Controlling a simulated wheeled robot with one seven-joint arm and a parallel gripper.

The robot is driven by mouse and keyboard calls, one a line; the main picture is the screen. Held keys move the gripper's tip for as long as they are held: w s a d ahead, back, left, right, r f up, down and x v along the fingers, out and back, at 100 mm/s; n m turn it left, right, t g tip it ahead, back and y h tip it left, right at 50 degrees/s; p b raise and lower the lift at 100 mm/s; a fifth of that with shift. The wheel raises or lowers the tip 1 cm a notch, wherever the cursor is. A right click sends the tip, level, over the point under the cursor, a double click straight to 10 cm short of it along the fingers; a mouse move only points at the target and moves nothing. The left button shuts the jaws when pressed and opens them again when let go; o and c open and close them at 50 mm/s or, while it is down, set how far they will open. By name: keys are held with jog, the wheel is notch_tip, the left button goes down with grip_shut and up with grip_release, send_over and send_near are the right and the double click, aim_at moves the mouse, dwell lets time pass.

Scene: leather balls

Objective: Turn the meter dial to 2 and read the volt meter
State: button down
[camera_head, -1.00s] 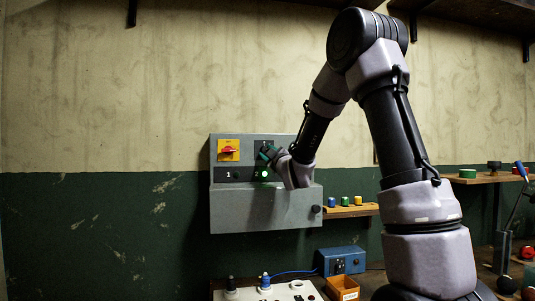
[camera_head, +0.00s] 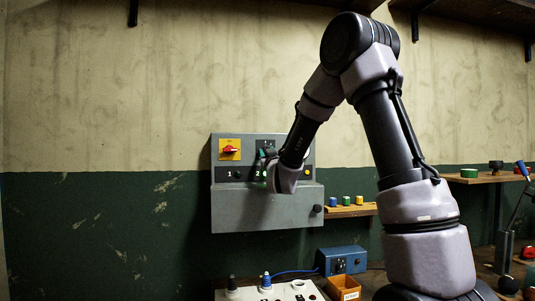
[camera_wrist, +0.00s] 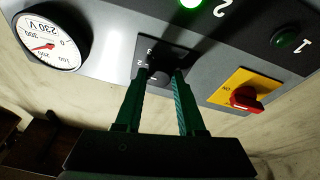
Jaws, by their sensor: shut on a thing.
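The dial knob (camera_wrist: 159,78) is black and sits on a dark plate (camera_wrist: 170,58) marked with small white numbers. In the wrist view, my gripper (camera_wrist: 161,75) has its two green fingers closed on the knob's sides. The exact dial setting is hard to read. The volt meter (camera_wrist: 47,40) is a round white gauge, upside down in the wrist view, with a red needle and "230 V" on its face. The needle's exact reading is too small to tell. In the head view, my wrist covers the meter and most of the dial on the grey panel (camera_head: 230,205).
A yellow plate with a red switch (camera_wrist: 247,98) is beside the dial; it also shows in the head view (camera_head: 229,149). Lamp 1 (camera_wrist: 287,40) is dim; the lamp beside label 2 (camera_wrist: 192,3) glows green. A blue box (camera_head: 341,260) stands below, right.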

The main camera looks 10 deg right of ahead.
jog(key=shift+f, duration=0.1)
dwell(0.3)
jog(key=c, duration=0.5)
grip_release()
jog(key=v, duration=1.1)
jog(key=shift+w, duration=0.1)
jog(key=s+d+f+m+g, duration=0.1)
jog(key=s+g, duration=0.3)
jog(key=s, duration=0.6)
jog(key=s+d+f+m+g+y, duration=0.1)
jog(key=s+g, duration=0.4)
jog(key=s, duration=0.5)
jog(key=s+d+f+m+g+y, duration=0.1)
jog(key=s+d+m+g, duration=0.2)
jog(key=s, duration=0.6)
jog(key=shift+s+d+f+m+g, duration=0.2)
jog(key=shift+m+g, duration=0.2)
jog(key=shift+g, duration=0.15)
jog(key=shift+s+d+f+m+g, duration=0.2)
jog(key=shift+m+g, duration=0.2)
jog(key=shift+g, duration=0.15)
